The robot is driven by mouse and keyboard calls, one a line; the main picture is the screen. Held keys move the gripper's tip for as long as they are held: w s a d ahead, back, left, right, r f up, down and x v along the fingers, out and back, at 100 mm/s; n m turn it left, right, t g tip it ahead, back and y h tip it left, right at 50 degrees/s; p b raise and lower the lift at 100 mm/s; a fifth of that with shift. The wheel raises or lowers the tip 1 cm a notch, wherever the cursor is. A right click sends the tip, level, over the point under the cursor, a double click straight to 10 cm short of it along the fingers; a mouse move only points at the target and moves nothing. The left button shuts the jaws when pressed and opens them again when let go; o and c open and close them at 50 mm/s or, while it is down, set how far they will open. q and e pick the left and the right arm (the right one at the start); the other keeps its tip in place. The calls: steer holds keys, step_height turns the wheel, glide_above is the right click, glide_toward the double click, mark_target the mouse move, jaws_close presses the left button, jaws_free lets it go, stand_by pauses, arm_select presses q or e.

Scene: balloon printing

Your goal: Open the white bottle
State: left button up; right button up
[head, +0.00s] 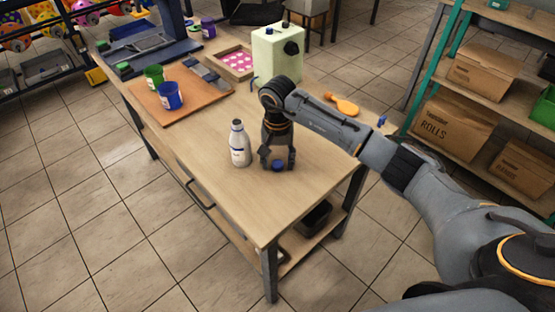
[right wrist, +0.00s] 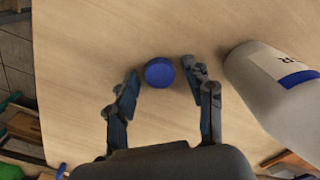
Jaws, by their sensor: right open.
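The white bottle (head: 239,146) stands upright on the wooden table, with a label around it; its mouth looks uncapped and dark. In the right wrist view the bottle (right wrist: 270,85) is at the right, beside the gripper. A blue cap (right wrist: 159,72) lies on the table between and just beyond my right fingertips, apart from the bottle; the cap also shows in the head view (head: 277,165). My right gripper (head: 277,160) points down just to the right of the bottle, open and holding nothing; its fingers also show in the right wrist view (right wrist: 163,85). My left gripper is out of view.
A blue cup (head: 169,96) and a green cup (head: 153,76) stand on a brown board at the left. A pale green box (head: 277,55) stands at the back, with an orange balloon (head: 343,105) to the right. The table's front is clear.

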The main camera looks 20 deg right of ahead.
mark_target(278, 164)
steer(key=shift+r, duration=0.2)
steer(key=shift+w+r, duration=0.1)
steer(key=shift+r, duration=0.2)
step_height(278, 164, up, 11)
steer(key=b, duration=0.1)
steer(key=shift+r, duration=0.15)
